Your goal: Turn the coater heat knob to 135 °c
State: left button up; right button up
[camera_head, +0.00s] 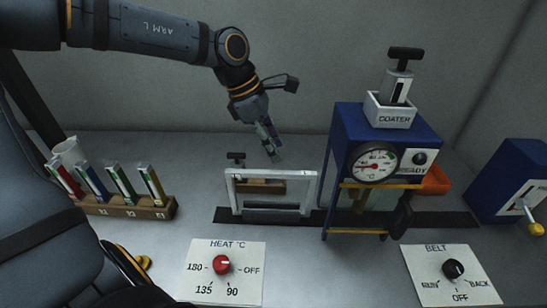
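The red heat knob (221,265) sits on a white panel (192,253) headed HEAT °C, at the bottom centre-left. The panel has 180 at left, OFF at right, 135 at lower left and 90 at lower right. A small light mark on the knob seems to face right, towards OFF, but it is too small to be sure. My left gripper (270,145) hangs from the upper left, fingers down, above and behind the white frame. It is well apart from the knob. Its finger gap is not clear. My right gripper is not in view.
A white frame (230,190) stands on a dark strip. The blue COATER machine (343,128), with its gauge (373,162), is right of it. A black BELT knob (453,269) is at lower right. A wooden rack (150,209) with colored vials is at left.

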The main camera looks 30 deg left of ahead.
aim_at(221, 264)
jog(key=k+l, duration=1.55)
jog(key=k, duration=0.15)
